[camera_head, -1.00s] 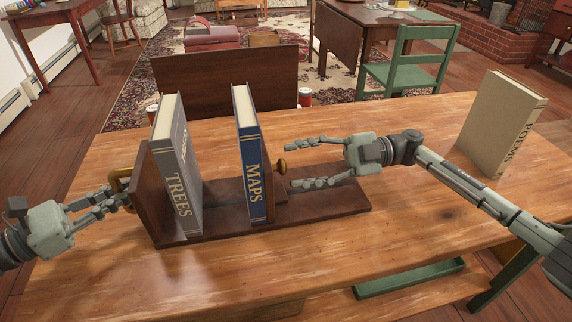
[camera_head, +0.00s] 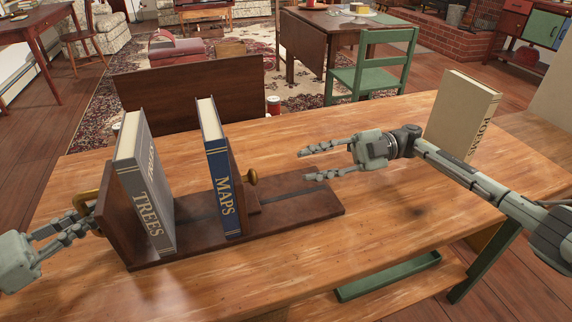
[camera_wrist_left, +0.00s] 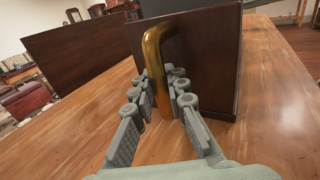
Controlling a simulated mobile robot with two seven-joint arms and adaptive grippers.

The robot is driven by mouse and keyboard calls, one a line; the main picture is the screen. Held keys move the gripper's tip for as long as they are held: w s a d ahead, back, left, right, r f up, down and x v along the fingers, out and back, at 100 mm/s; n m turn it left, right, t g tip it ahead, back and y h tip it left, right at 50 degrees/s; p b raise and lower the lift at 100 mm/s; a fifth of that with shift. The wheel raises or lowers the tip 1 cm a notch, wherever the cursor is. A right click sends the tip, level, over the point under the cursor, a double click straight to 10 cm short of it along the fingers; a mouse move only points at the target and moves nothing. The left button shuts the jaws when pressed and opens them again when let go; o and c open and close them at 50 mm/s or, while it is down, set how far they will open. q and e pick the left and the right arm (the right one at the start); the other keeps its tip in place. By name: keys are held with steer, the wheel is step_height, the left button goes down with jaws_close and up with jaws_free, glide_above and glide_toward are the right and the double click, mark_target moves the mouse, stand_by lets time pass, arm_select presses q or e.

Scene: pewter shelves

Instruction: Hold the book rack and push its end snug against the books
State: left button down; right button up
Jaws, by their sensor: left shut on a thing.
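The dark wooden book rack (camera_head: 300,208) stands on the table with a fixed end at the left. The grey TREES book (camera_head: 145,190) stands by that end, leaning slightly. The blue MAPS book (camera_head: 219,180) stands apart from it, against the sliding end, whose brass knob (camera_head: 251,177) faces right. My left gripper (camera_head: 88,221) is shut on the brass handle of the fixed end; in the left wrist view its fingers (camera_wrist_left: 160,100) close around the handle (camera_wrist_left: 154,60). My right gripper (camera_head: 305,165) is open and empty, to the right of the knob and apart from it.
A tan book (camera_head: 460,118) stands upright at the table's right, behind my right arm. A dark wooden panel (camera_head: 190,92) rises beyond the table's far edge. A green chair (camera_head: 375,65) is farther back. The table (camera_head: 390,225) in front of the right arm is clear.

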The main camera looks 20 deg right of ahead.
steer(key=n, duration=0.3)
steer(key=shift+d, duration=0.35)
steer(key=c, duration=0.5)
steer(key=n, duration=0.3)
steer(key=shift+d, duration=0.25)
jaws_close()
steer(key=n, duration=0.2)
steer(key=d+n, duration=0.1)
steer(key=n, duration=0.1)
steer(key=shift+w+r+n, duration=0.1)
steer(key=shift+n, duration=0.3)
steer(key=n, duration=0.2)
steer(key=shift+d+n, duration=0.25)
steer(key=shift+n, duration=0.05)
steer(key=n, duration=0.3)
steer(key=d+n, duration=0.1)
steer(key=n, duration=0.3)
steer(key=shift+d, duration=0.2)
steer(key=n, duration=0.2)
steer(key=d+n, duration=0.1)
steer(key=n, duration=0.2)
steer(key=shift+a+n, duration=0.15)
steer(key=shift+n, duration=0.25)
steer(key=a, duration=1.3)
steer(key=shift+a+r, duration=0.1)
steer(key=shift+a, duration=0.25)
